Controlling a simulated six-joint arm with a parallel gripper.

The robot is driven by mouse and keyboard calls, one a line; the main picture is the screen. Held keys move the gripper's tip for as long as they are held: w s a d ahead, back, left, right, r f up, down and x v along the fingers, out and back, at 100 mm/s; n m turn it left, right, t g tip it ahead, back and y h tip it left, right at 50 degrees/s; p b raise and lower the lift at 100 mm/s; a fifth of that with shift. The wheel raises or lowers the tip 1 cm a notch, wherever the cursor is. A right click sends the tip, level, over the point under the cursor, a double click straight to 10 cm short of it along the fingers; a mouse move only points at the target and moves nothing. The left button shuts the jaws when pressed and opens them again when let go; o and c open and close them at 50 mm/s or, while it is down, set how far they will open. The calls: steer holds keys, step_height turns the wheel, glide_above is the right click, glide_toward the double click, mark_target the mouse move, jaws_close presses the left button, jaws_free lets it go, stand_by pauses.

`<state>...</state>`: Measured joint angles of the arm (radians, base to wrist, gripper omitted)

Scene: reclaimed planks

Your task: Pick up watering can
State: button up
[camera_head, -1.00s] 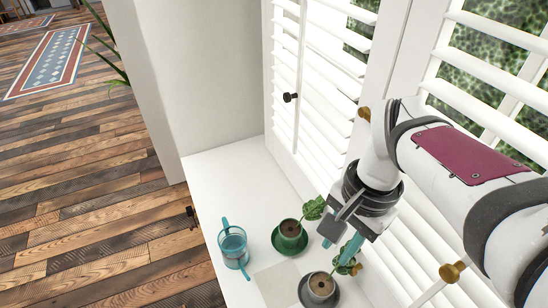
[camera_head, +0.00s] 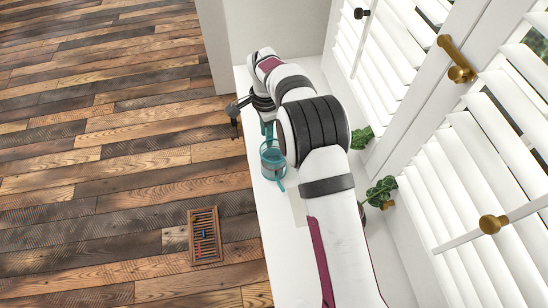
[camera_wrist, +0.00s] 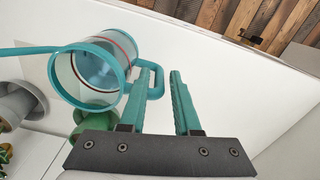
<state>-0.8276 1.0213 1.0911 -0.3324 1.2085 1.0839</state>
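The watering can (camera_head: 272,160) has a see-through body with teal rims, spout and handle. It stands upright on the white sill, partly behind my arm in the head view. In the wrist view the watering can (camera_wrist: 95,70) is at upper left, with its spout to the left and its handle on the right. My gripper (camera_wrist: 163,72) is open, its two teal fingers apart. The left finger overlaps the handle in the picture; I cannot tell whether they touch.
Potted plants (camera_head: 380,192) stand right of my arm by the white shutters (camera_head: 470,200). A grey pot (camera_wrist: 18,100) and a green pot (camera_wrist: 92,122) are left in the wrist view.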

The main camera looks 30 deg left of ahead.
step_height(320, 180, down, 4)
steer(key=shift+w+d+r, duration=0.1)
steer(key=shift+w+d, duration=0.05)
jaws_close()
stand_by(1.3)
